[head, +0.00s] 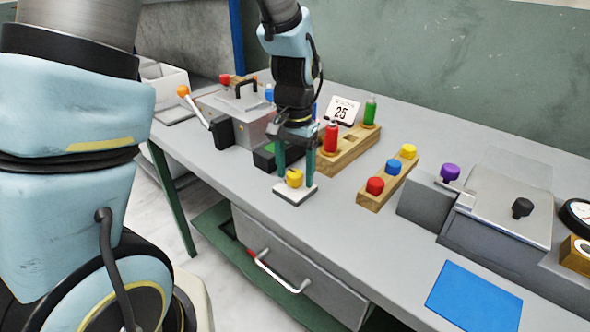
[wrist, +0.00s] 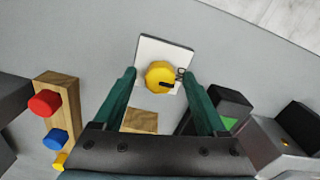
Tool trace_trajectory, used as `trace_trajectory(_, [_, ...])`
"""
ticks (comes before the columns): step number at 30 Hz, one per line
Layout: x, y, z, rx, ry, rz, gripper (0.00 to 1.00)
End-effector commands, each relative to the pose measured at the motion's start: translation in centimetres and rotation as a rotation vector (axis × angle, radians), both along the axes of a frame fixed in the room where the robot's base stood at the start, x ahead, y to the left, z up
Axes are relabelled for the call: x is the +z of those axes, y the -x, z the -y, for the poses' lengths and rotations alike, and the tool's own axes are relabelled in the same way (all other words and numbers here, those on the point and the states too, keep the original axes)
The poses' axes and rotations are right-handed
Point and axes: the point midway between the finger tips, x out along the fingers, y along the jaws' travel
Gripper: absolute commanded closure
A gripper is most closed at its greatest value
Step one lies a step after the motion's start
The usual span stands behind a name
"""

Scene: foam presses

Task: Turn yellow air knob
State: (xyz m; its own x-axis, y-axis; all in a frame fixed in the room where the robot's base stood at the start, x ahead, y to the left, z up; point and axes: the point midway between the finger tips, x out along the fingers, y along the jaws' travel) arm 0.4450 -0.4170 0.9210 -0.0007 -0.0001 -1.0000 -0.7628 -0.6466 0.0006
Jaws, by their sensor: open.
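The yellow air knob (head: 294,178) sits on a small white base plate (head: 283,193) near the front edge of the grey table. In the wrist view the yellow knob (wrist: 160,75) shows a dark pointer mark toward the right, and its white plate (wrist: 150,48) lies behind it. My gripper (head: 294,172) is open above the knob, pointing down. In the wrist view its two green fingers (wrist: 160,78) stand on either side of the knob, with a gap on both sides. I cannot tell exactly how far the fingertips reach down.
A wooden block with red and green bottles (head: 350,150) stands close behind my gripper. A rack (head: 387,180) with red, blue and yellow knobs is to the right. A press with a lever (head: 235,118) is at left. A blue mat (head: 473,297) lies front right.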

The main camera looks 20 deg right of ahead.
Motion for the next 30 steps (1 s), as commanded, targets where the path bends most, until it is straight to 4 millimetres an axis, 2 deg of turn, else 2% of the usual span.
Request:
trace_trajectory(2, [0.01,-0.01,0.01,0.0,0.0,0.0,0.29])
trace_trajectory(21, [0.05,-0.01,0.03,0.0,0.001,0.001,1.0])
trace_trajectory(30, [0.07,0.0,0.04,-0.014,0.001,0.001,1.0])
